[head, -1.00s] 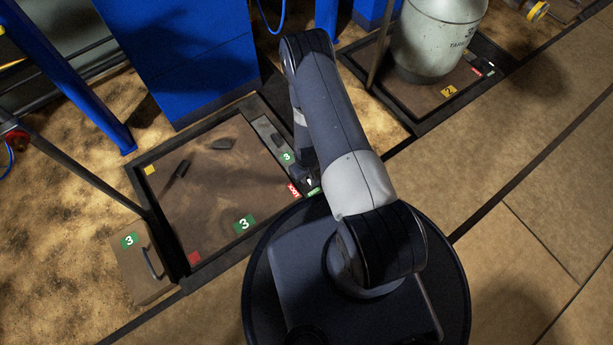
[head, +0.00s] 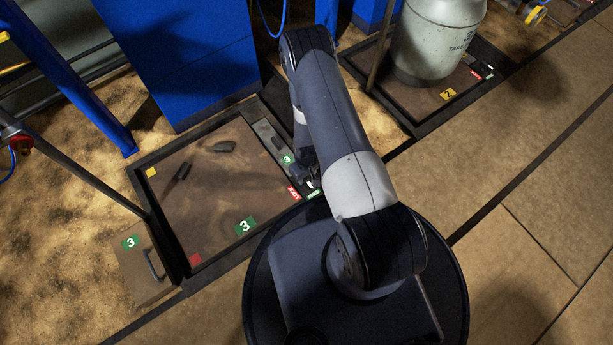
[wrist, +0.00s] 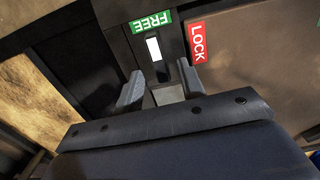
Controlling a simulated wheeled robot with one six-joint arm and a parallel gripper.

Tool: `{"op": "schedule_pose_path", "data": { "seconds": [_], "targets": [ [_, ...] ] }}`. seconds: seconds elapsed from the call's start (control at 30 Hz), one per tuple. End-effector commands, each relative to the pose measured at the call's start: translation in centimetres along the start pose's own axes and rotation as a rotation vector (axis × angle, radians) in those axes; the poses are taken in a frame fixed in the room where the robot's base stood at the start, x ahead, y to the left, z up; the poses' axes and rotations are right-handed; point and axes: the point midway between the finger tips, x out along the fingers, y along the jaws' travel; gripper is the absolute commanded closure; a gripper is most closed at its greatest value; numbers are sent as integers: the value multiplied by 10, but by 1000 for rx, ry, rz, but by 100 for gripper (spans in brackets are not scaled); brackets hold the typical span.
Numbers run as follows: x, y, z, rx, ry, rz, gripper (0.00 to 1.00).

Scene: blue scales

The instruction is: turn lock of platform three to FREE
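The brown platform three (head: 222,205) lies in its dark pit frame, with a green "3" plate on it. Its lock sits at the right corner by a red LOCK label (head: 294,193) and a green FREE label (head: 314,194). In the wrist view, the lock's dark lever with a white mark (wrist: 153,48) lies just below the FREE label (wrist: 150,22), with the LOCK label (wrist: 197,42) to its right. My gripper (wrist: 161,82) has its fingers apart at the lever's near end. Whether they touch it is unclear. In the head view my arm partly hides the gripper.
A blue cabinet (head: 185,55) stands behind the platform. A grey tank (head: 435,40) stands on platform two at the upper right. A small brown box (head: 143,278) marked 3 is at lower left. The brown floor at right is clear.

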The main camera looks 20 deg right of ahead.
Motion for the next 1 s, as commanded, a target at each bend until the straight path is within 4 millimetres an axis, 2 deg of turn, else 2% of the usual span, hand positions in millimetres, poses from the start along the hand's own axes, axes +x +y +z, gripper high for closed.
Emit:
{"op": "schedule_pose_path", "data": {
  "seconds": [0.03,0.2,0.4,0.53,0.83,1.0],
  "targets": [
    [-17,0,-1,0,3,1,62],
    [-52,0,-1,0,2,1,62],
    [-79,0,0,-1,1,0,62],
    [-85,0,0,-1,1,0,62],
    [-85,0,0,-1,0,0,62],
    [-77,0,0,-1,0,0,62]
  ]
}}
